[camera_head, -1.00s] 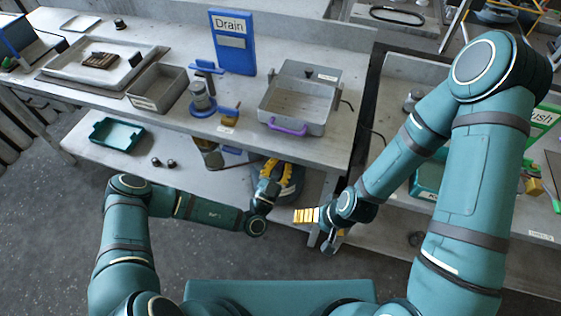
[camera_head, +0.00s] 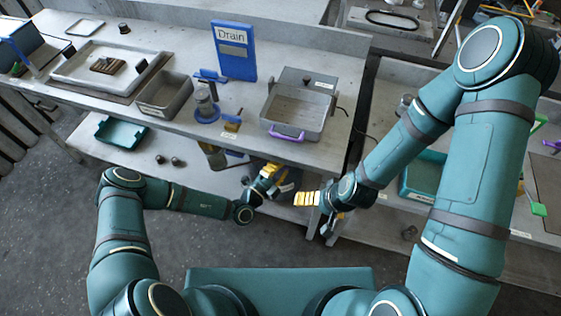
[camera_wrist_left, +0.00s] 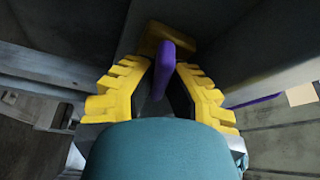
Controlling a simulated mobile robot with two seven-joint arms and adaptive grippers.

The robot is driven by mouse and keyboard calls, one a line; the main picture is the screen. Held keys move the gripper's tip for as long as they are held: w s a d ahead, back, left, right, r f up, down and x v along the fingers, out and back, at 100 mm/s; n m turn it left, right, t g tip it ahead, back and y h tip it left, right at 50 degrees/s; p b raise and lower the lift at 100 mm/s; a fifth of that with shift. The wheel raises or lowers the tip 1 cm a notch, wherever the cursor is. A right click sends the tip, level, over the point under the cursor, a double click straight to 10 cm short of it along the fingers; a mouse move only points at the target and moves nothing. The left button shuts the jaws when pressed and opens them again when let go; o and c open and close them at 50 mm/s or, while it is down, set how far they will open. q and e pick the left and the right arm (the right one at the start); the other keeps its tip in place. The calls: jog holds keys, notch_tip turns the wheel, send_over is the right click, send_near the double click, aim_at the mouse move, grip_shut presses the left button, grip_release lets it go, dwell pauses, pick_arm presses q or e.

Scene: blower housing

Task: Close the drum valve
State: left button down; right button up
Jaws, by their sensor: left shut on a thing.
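My left gripper (camera_head: 268,181) is low beside the front edge of the bench, under the grey tray. In the left wrist view its yellow fingers (camera_wrist_left: 162,92) are shut on an upright purple lever (camera_wrist_left: 165,66), which looks like the drum valve's handle. A dull yellow part shows behind the lever's top. The lever is not clear in the head view, and the drum itself is mostly hidden there.
The bench top carries a grey tray (camera_head: 270,112) with a purple handle (camera_head: 286,133), a blue Drain sign (camera_head: 236,52) and a grey bin (camera_head: 165,94). A teal tray (camera_head: 122,133) stands on the lower shelf. The floor at left is clear.

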pick_arm(q)
jog(key=shift+m+g+p, duration=0.3)
jog(key=shift+m+p, duration=0.6)
jog(key=shift+m, duration=0.2)
jog(key=c, duration=1.1)
grip_release()
jog(key=shift+o, duration=0.5)
jog(key=shift+w, duration=0.15)
jog(key=v, duration=0.8)
jog(key=shift+y, duration=0.3)
